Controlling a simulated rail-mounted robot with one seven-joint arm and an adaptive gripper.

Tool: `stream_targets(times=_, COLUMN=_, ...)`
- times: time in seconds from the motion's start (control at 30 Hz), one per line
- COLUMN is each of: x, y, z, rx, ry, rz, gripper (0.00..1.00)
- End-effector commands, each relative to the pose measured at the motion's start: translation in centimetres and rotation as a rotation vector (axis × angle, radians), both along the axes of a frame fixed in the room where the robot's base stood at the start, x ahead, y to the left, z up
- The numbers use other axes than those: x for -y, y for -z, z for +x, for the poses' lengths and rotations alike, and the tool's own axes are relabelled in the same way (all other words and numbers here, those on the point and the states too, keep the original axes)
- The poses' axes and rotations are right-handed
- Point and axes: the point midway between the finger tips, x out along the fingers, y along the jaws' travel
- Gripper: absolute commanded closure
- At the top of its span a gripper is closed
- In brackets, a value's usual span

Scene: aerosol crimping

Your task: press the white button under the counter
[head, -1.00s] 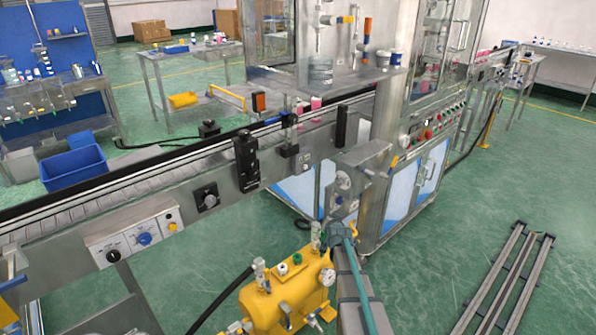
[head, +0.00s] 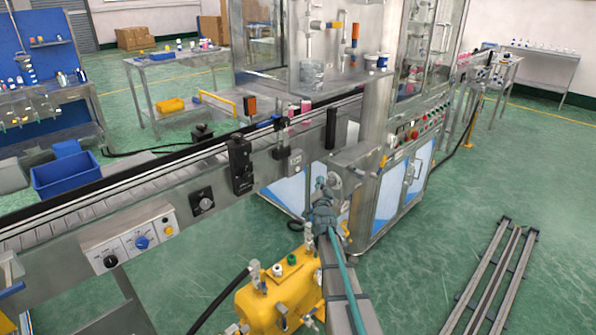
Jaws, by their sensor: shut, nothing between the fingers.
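I cannot make out a clearly white button under the counter in the head view. The counter (head: 345,86) is the metal shelf of the glass-sided machine, and its front lies beyond my arm. My gripper (head: 321,184) is small in the picture, at the end of my arm near the machine's lower front. It is shut and empty. It overlaps the area beside a round gauge (head: 335,183), and I cannot tell whether it touches anything. My wrist and gripper hide part of the front behind them.
A conveyor (head: 110,205) runs across the left, with a knob panel (head: 140,243) on its side. A yellow tank (head: 270,300) with valves and a black hose stands left of my arm. Metal rails (head: 490,275) lie on the floor at right. Green floor between is clear.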

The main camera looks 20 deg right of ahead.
Motion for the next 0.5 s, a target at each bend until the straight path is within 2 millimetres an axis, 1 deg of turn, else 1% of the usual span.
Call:
stream_targets(times=0.17, x=-0.2, y=-0.2, z=0.7, rx=-0.002, ry=-0.001, rz=0.000, gripper=1.00)
stream_targets(times=0.27, x=-0.6, y=-0.3, z=1.5, rx=0.000, ry=-0.002, rz=0.002, gripper=1.00)
stream_targets(times=0.5, x=-1.7, y=-0.5, z=4.3, rx=-0.002, ry=-0.002, rz=0.001, gripper=1.00)
